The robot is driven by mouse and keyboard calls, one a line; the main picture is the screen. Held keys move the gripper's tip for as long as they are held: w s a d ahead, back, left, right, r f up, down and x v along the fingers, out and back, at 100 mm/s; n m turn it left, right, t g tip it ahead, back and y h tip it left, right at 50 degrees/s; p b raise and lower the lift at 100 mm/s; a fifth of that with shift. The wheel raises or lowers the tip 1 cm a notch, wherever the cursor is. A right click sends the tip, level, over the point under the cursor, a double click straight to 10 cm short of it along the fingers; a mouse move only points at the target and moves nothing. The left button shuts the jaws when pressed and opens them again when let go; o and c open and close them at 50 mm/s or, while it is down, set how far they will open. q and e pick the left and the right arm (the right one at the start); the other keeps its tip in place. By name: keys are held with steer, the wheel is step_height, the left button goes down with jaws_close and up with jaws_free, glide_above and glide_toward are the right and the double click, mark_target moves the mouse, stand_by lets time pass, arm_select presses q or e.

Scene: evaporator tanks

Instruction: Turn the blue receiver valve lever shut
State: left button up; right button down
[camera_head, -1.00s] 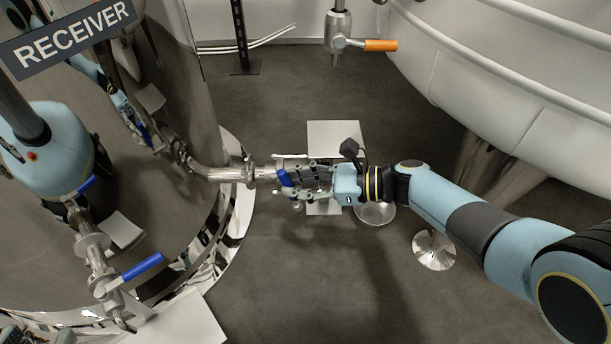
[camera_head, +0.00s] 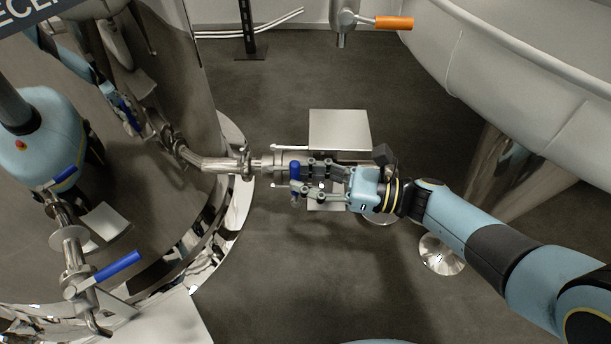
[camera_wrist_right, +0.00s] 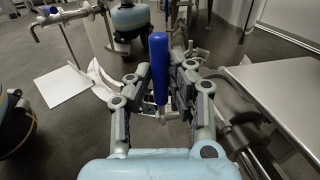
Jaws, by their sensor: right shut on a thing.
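The blue receiver valve lever (camera_head: 295,171) is on the steel outlet pipe (camera_head: 215,163) at the right side of the shiny receiver tank (camera_head: 215,110). My right gripper (camera_head: 308,180) reaches in from the right and is shut on this lever, with fingers on both sides of it. In the right wrist view the lever's blue handle (camera_wrist_right: 158,65) stands upright between the fingers and sticks out past them. The valve body is partly hidden by the fingers. My left gripper is not in view.
An orange-handled valve (camera_head: 392,23) hangs at the top, beside a big pale vessel (camera_head: 520,70). A flat plate (camera_head: 340,130) lies behind my gripper. Grey floor is open below.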

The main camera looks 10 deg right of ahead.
steer(key=shift+f, duration=0.1)
steer(key=c, duration=1.2)
jaws_free()
steer(key=shift+d, duration=0.1)
steer(key=shift+s+d, duration=0.1)
steer(key=v, duration=0.7)
steer(key=shift+d, duration=0.1)
